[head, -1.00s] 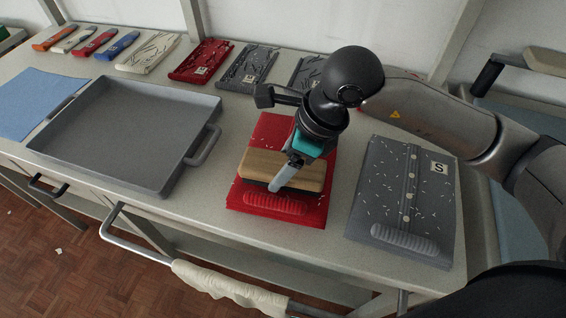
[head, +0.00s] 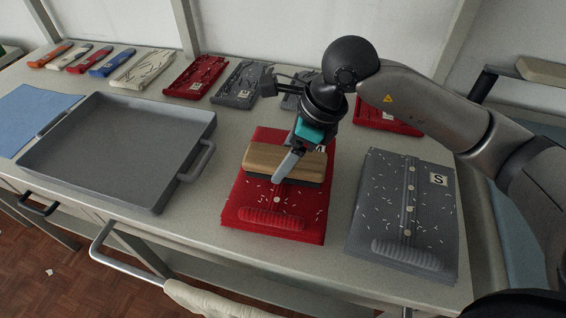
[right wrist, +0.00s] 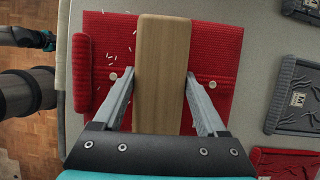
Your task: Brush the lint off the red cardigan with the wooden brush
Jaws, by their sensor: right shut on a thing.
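The red cardigan (head: 235,208) lies folded on the table, its ribbed hem toward me. White lint flecks show between the hem and the wooden brush (head: 262,157). In the right wrist view the red cloth (right wrist: 215,50) on the brush's far side looks mostly free of flecks. My right gripper (head: 285,168) is shut on the brush's block, one finger on each side in the right wrist view (right wrist: 160,95). The brush lies across the cardigan's middle; I cannot tell whether its bristles touch. A dark hand, probably my left gripper (right wrist: 42,40), shows partly at the wrist view's left edge; its jaws are unclear.
A grey flecked cardigan (head: 375,200) marked S lies close on the right. A grey tray (head: 110,150) with handles stands on the left, by a blue cloth (head: 30,115). More folded garments, including a red one (head: 195,78), and several small coloured items line the back.

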